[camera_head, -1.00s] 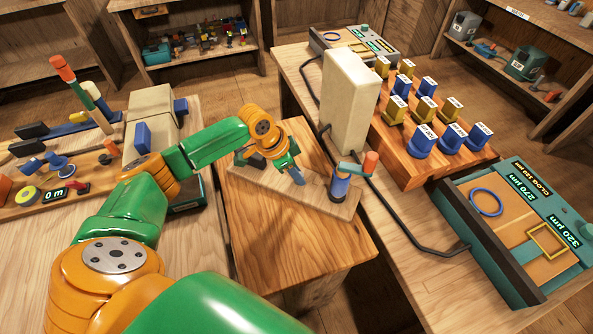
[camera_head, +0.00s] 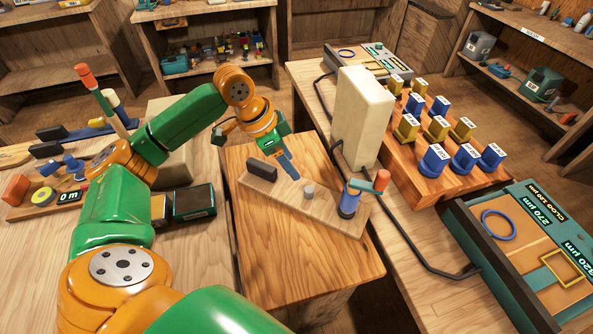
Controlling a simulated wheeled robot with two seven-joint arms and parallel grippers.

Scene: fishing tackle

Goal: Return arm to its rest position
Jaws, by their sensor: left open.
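My left arm, green and orange, comes in from the lower left. Its gripper (camera_head: 284,160) hangs above the wooden board on the small middle table, with blue-grey fingers pointing down and to the right. The gripper is open and nothing shows held in it. The board (camera_head: 330,213) carries a dark block (camera_head: 262,172), a small grey cylinder (camera_head: 309,191) and a blue post with an orange-knobbed crank (camera_head: 350,203). My right gripper is not in view.
A cream upright box (camera_head: 361,118) stands right of the board, with a rack of blue and yellow labelled knobs (camera_head: 440,135) behind. A teal-framed case (camera_head: 530,245) lies at the right. Rods and small parts crowd the left table. The middle table's front (camera_head: 300,265) is clear.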

